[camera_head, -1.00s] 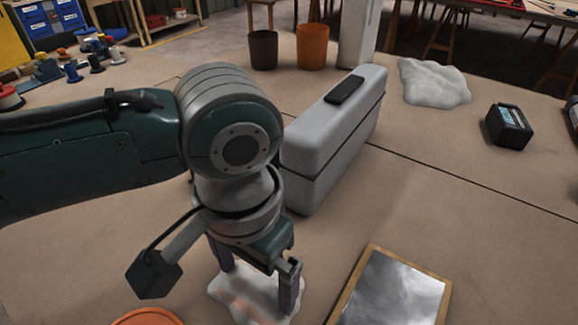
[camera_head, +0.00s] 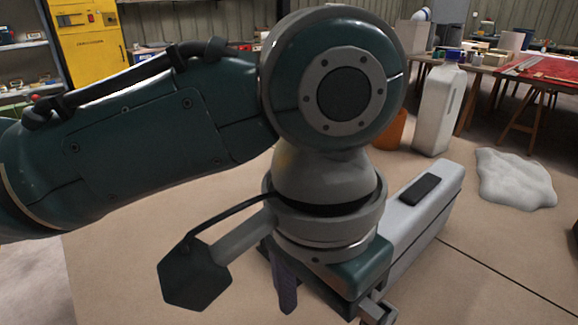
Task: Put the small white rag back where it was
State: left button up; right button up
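My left gripper (camera_head: 332,308) hangs over the tan work surface (camera_head: 140,285), pointing down. One dark finger shows on its left and part of the other at its right, spread apart, with no cloth seen between them. The small white rag that lay under the gripper earlier is not visible now. A larger crumpled white cloth (camera_head: 515,178) lies flat on the surface at the right.
A grey case (camera_head: 425,215) with a black handle stands just right of my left gripper. Behind it are an orange bucket (camera_head: 391,132) and a white jug with a blue cap (camera_head: 438,108). The surface at lower left is clear.

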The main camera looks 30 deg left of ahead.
pick_arm(q)
jog(key=s+d+f+h, duration=0.1)
jog(key=s+d+h, duration=0.1)
jog(key=s+d, duration=0.15)
jog(key=s+a+n+t+y, duration=0.1)
jog(key=s+a, duration=0.3)
jog(key=a, duration=0.3)
jog(key=s+a+f+n+t+y, duration=0.1)
jog(key=s+a+t, duration=0.1)
jog(key=a, duration=0.5)
jog(key=shift+s, duration=0.9)
